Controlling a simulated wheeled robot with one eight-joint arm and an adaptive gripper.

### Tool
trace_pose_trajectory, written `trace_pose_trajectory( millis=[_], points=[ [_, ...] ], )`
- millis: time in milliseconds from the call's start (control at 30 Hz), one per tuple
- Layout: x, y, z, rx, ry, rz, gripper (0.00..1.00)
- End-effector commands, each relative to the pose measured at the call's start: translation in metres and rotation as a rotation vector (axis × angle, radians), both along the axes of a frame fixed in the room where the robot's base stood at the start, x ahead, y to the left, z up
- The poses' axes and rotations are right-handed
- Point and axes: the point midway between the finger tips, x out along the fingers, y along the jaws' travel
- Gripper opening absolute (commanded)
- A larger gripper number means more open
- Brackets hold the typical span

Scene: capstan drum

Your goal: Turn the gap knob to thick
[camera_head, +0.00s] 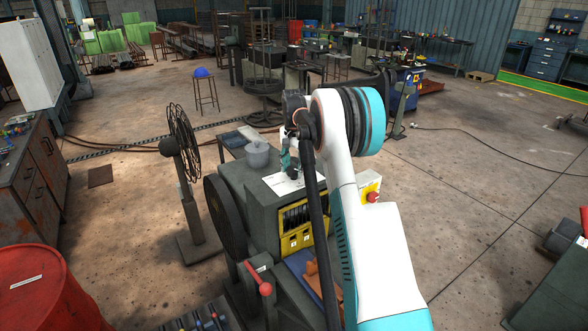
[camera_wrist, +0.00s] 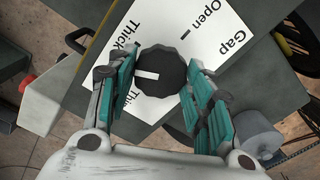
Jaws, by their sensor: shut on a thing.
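The gap knob (camera_wrist: 160,72) is dark and round with a white pointer bar. In the wrist view its bar points left, toward a partly hidden label beginning "Thi". The white label plate (camera_wrist: 228,50) around it reads "Gap", "Open" and "Thick"; "Thick" is above the bar's direction. My gripper (camera_wrist: 162,82) has its teal fingers on both sides of the knob and is shut on it. In the head view my gripper (camera_head: 289,165) points down over the label plate (camera_head: 281,184), and the knob is hidden there.
A red emergency button (camera_head: 373,197) is to the right. A red-knobbed lever (camera_head: 264,288) is at the front. A black fan (camera_head: 184,140) stands to the left.

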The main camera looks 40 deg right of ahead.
Motion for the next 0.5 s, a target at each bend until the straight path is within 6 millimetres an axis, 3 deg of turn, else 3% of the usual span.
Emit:
trace_pose_trajectory(
  millis=[500],
  points=[
    [0.0001,0.0004,-0.0006,0.001,0.0,-0.371,0.23]
  ],
)
